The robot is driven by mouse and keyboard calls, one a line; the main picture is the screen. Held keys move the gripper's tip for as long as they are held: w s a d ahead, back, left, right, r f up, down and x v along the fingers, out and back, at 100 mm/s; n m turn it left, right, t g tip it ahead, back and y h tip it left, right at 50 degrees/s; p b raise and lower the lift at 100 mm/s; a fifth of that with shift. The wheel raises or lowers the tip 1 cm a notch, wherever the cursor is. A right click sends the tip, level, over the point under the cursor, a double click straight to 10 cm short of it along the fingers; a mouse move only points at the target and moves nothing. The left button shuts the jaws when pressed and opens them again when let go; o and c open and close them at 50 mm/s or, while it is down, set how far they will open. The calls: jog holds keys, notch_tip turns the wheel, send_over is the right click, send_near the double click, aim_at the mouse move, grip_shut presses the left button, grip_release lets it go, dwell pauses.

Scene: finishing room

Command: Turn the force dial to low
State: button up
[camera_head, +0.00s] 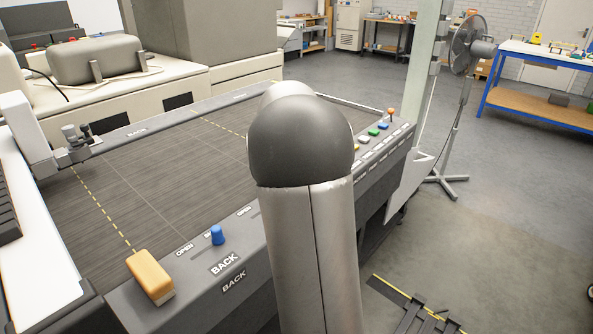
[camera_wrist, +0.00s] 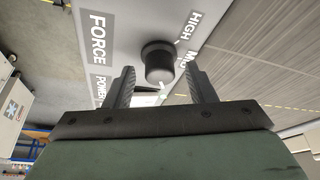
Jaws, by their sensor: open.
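The force dial (camera_wrist: 157,62) is a black round knob on a grey panel in the wrist view. A FORCE label (camera_wrist: 98,38) is left of it, and HIGH (camera_wrist: 190,28) and MID labels are on its right. I cannot make out a LOW label or read the dial's setting. My gripper (camera_wrist: 160,72) is open, with one finger on each side of the dial in the picture; contact is not clear. In the head view my arm covers the middle, and neither dial nor gripper shows.
The machine's dark slatted bed (camera_head: 130,165) lies left of my arm. An orange block (camera_head: 151,277) and a blue knob (camera_head: 217,235) are on its near edge. Coloured buttons (camera_head: 374,132) line the panel at right. A fan (camera_head: 470,45) stands beyond; the floor right is mostly open.

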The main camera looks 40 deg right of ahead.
jog(key=v, duration=1.7)
jog(key=shift+r, duration=0.3)
